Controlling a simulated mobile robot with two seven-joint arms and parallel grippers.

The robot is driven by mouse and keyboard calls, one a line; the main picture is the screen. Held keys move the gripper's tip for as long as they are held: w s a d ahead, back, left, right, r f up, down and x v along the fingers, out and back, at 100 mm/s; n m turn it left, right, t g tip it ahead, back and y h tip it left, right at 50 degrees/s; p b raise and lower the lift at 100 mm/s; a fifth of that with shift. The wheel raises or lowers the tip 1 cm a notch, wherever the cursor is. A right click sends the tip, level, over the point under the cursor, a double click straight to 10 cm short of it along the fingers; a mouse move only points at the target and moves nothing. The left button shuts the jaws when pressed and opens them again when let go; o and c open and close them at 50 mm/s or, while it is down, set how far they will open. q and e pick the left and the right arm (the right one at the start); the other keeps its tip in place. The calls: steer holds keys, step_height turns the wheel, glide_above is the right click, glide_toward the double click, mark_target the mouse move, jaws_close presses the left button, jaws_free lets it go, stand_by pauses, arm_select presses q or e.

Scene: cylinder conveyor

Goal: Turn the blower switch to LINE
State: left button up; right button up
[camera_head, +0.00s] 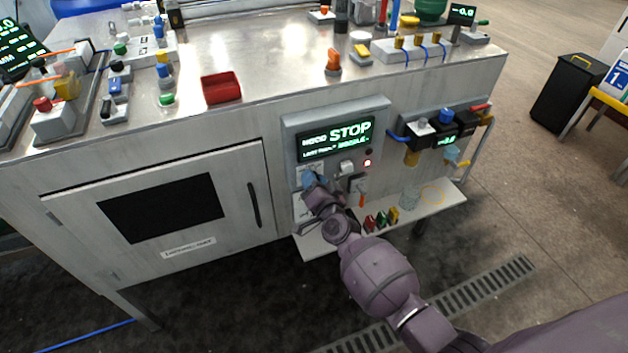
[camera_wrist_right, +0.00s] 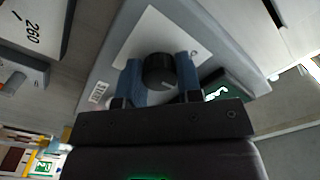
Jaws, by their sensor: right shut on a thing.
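The control panel (camera_head: 290,128) is a grey box on the bench front. Its green display (camera_head: 335,138) reads STOP in large letters, with smaller text that I cannot fully read. My right gripper (camera_head: 314,180) is at the panel's left part, below the display. In the right wrist view, the blue fingers of my right gripper (camera_wrist_right: 160,80) are shut on a black round knob (camera_wrist_right: 159,71), one finger on each side. The knob sits on a white plate (camera_wrist_right: 150,35); its label is mostly hidden, so I cannot read the switch position. My left gripper is not in view.
Right of the gripper are a pale knob (camera_head: 347,167) and a lit red lamp (camera_head: 367,163). Below is a white shelf (camera_head: 445,200) with small coloured items (camera_head: 381,219). A cabinet door (camera_head: 160,215) is at left. A red tray (camera_head: 221,88) stands on the bench top.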

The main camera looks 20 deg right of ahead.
stand_by(0.3)
steer(key=o, duration=0.9)
steer(key=shift+o, duration=0.2)
steer(key=shift+s, duration=0.1)
steer(key=s+p, duration=0.1)
steer(key=s, duration=0.9)
steer(key=shift+s+d+p, duration=0.15)
steer(key=shift+s+p, duration=0.15)
steer(key=shift+s, duration=0.05)
